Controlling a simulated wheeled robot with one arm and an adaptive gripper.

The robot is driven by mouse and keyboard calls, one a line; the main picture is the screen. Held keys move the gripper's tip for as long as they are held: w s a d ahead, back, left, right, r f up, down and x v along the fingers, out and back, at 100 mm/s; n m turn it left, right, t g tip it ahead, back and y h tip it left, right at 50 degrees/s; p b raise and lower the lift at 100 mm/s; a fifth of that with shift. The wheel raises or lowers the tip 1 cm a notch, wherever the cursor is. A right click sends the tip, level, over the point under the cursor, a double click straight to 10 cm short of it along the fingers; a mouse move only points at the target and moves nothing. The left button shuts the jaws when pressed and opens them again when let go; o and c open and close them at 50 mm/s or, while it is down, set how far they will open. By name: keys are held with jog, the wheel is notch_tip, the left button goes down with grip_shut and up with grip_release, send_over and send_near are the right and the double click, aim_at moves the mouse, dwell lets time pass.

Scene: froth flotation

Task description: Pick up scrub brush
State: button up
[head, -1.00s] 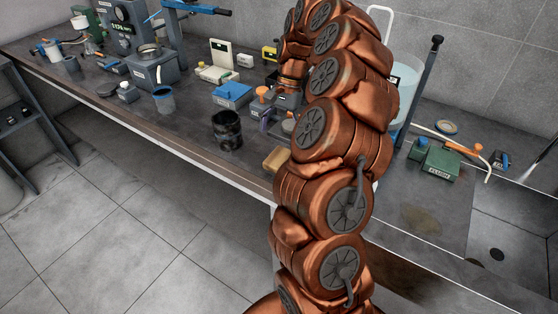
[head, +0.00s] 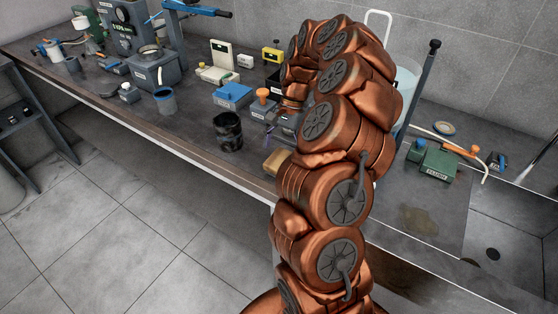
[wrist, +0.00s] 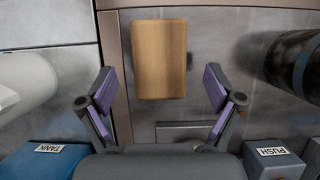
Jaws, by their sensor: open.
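The scrub brush (head: 277,161) shows as a tan wooden block at the front edge of the bench, partly hidden by my arm in the head view. In the wrist view its plain wooden top (wrist: 160,58) lies ahead of my gripper (wrist: 159,88), roughly centred between the fingers. My gripper is open, with purple pads on both fingers and nothing between them. Bristles are not visible. In the head view my arm largely hides the gripper.
A dark stained cup (head: 228,131) stands left of the brush, and it shows at the right of the wrist view (wrist: 293,66). A blue-lidded box (head: 232,94) and an orange-topped item (head: 263,97) stand behind. A green box labelled FLUSH (head: 434,163) is at right.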

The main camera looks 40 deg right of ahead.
aim_at(280, 158)
jog(key=shift+p+x, duration=0.6)
jog(key=shift+x, duration=1.05)
jog(key=shift+c, duration=0.3)
jog(key=c, duration=1.2)
notch_tip(280, 158, up, 10)
jog(key=b, duration=0.3)
jog(key=o, duration=0.5)
jog(key=shift+r, duration=0.1)
jog(key=c, duration=0.3)
